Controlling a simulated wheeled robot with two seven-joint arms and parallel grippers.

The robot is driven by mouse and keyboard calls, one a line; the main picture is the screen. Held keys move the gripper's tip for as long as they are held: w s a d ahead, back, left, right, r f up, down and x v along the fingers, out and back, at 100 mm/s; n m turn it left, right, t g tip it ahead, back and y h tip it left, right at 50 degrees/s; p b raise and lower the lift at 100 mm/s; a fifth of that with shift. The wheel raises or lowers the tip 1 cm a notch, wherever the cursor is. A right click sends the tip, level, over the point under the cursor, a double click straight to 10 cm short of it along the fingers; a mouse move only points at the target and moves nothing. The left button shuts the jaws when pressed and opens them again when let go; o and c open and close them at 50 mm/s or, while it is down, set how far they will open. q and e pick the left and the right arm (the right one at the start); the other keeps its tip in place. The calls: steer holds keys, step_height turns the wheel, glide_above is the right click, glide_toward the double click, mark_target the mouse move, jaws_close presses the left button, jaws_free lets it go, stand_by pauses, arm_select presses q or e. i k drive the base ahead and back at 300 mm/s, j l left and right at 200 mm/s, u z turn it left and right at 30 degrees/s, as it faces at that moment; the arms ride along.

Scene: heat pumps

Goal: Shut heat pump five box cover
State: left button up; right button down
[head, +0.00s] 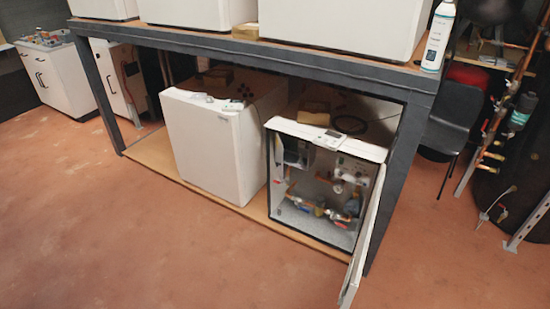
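A white heat pump box (328,135) stands at the right end of the low shelf under a dark metal-framed bench. Its front is open and shows pipes, brass valves and coloured handles (318,209) inside. Its cover (367,237) hangs at the right side, swung outward past the bench's front edge and seen nearly edge-on. I cannot read a number on the box. Neither of my grippers is in the head view.
A closed white heat pump box (215,145) stands left of the open one. The bench frame's right leg (399,180) is close behind the cover. A black chair (455,118) and copper pipes (511,110) are at the right. The reddish floor (150,235) in front is clear.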

mark_target(278, 148)
steer(key=i+j+z, duration=0.1)
steer(key=i+j, duration=0.15)
steer(key=i+j+z, duration=0.15)
steer(key=j, duration=0.25)
steer(key=i+j+z, duration=0.1)
steer(key=i+j, duration=0.15)
steer(key=j, duration=0.15)
steer(key=i+j+z, duration=0.25)
steer(key=i, duration=0.25)
steer(key=i+j+z, duration=0.2)
steer(key=i+j, duration=0.15)
steer(key=i, duration=0.15)
steer(key=i+z, duration=0.15)
steer(key=i, duration=0.2)
